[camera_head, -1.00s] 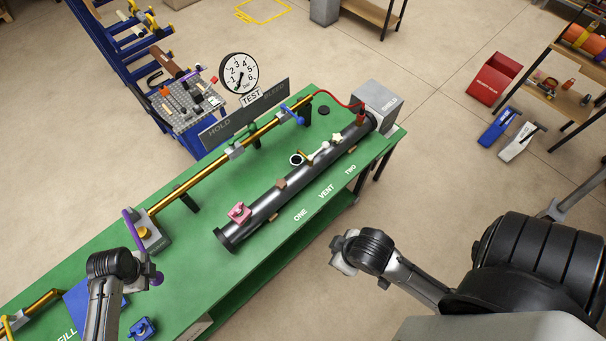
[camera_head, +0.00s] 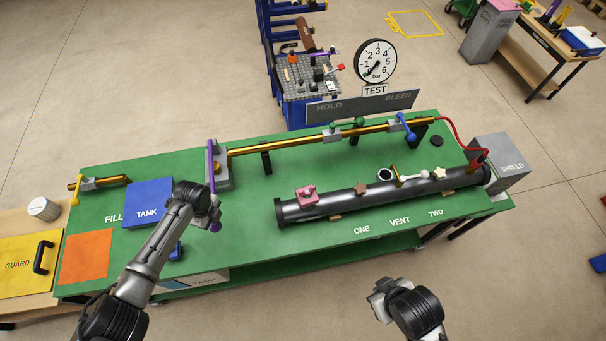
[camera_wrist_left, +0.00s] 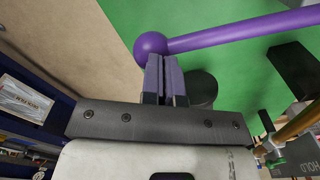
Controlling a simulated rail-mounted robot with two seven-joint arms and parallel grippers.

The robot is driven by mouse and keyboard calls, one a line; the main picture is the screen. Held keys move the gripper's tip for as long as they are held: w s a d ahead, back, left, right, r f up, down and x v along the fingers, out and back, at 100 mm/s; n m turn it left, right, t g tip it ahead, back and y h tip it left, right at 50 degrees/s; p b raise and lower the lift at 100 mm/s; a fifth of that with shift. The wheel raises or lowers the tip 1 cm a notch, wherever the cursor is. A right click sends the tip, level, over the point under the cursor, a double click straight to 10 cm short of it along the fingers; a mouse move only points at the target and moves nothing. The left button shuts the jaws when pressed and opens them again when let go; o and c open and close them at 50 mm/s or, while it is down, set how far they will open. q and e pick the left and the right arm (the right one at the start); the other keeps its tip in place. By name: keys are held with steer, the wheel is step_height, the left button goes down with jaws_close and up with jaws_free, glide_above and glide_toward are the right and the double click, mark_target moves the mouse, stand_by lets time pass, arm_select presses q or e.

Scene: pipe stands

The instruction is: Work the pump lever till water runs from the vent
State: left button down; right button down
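The purple pump lever (camera_head: 211,160) rises from a grey block at the left end of the brass pipe. Its ball end (camera_head: 215,227) shows just beyond my left gripper (camera_head: 208,213), which hides part of the lever. In the left wrist view, the fingers (camera_wrist_left: 164,75) are together with only a thin gap. The purple ball (camera_wrist_left: 151,45) and rod (camera_wrist_left: 235,33) lie across their tips; contact is unclear. A white-handled vent fitting (camera_head: 411,178) sits on the dark pipe (camera_head: 350,197) above the VENT label. I see no water there. My right gripper (camera_head: 381,296) hangs off the bench's front; its fingers are unclear.
A pressure gauge (camera_head: 375,61) stands behind. A guard panel (camera_head: 25,265) lies left.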

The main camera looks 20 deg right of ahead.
arm_select(q)
step_height(320, 180, down, 2)
steer(key=shift+f+b, duration=0.25)
steer(key=shift+b, duration=0.45)
step_height(320, 180, up, 14)
steer(key=p, duration=1.2)
steer(key=shift+f, duration=0.1)
step_height(320, 180, up, 7)
steer(key=p, duration=0.4)
